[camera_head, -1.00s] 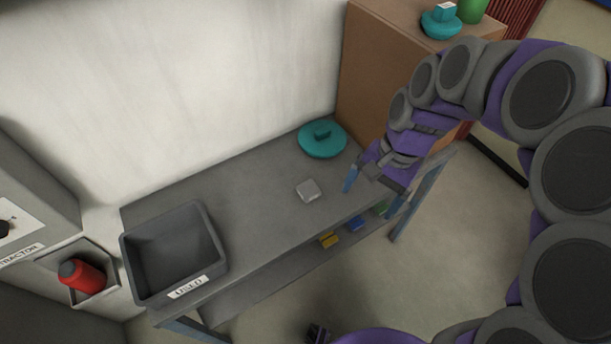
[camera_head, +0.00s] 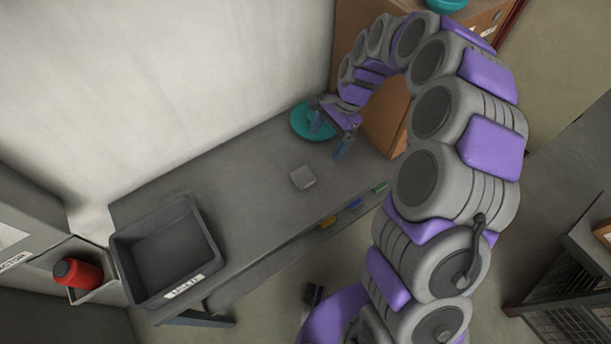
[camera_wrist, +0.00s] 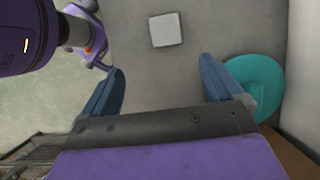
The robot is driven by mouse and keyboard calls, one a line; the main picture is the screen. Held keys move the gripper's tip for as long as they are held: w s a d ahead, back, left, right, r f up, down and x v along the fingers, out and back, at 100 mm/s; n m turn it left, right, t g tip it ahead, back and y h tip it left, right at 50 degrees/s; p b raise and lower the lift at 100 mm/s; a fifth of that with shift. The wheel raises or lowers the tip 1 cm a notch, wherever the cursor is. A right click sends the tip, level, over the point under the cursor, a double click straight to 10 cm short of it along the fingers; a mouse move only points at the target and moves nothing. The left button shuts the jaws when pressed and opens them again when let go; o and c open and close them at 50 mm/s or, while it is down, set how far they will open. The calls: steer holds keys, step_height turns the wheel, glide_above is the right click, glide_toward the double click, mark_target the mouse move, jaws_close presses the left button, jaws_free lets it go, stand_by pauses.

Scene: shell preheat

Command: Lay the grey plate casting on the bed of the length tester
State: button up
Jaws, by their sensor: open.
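A small light-grey square plate (camera_head: 303,177), which I take to be the grey plate casting, lies flat on the grey bench (camera_head: 245,190). It also shows in the wrist view (camera_wrist: 165,29), beyond and between my fingertips. My gripper (camera_head: 330,136) is open and empty, above the bench's far end and apart from the plate. Its two blue fingers spread wide in the wrist view (camera_wrist: 162,75). A teal round piece (camera_head: 302,124) sits on the bench behind my gripper, partly hidden by it. I cannot tell which thing is the length tester.
An open dark-grey bin (camera_head: 170,250) with a label stands at the bench's left end. A red bottle (camera_head: 78,273) is in a holder left of it. A brown cabinet (camera_head: 384,120) stands beyond the bench's far end. The bench between bin and plate is clear.

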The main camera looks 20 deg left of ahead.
steer(key=b, duration=0.2)
glide_above(302, 174)
steer(key=w+d, duration=0.2)
steer(key=f, duration=0.8)
steer(key=shift+s+a+f, duration=0.2)
steer(key=shift+s+a, duration=0.05)
steer(key=shift+s+f, duration=0.1)
steer(key=shift+f, duration=0.3)
steer(key=shift+s+d+f, duration=0.1)
steer(key=shift+d+f, duration=0.15)
steer(key=shift+d, duration=0.2)
steer(key=b+x, duration=0.1)
steer(key=x, duration=0.3)
steer(key=shift+a+f, duration=0.1)
steer(key=shift+f, duration=0.05)
steer(key=shift+a+f, duration=0.15)
steer(key=shift+a, duration=0.35)
steer(key=shift+d, duration=0.55)
steer(key=c, duration=0.7)
steer(key=shift+a, duration=0.25)
steer(key=c, duration=0.5)
steer(key=shift+c, duration=1)
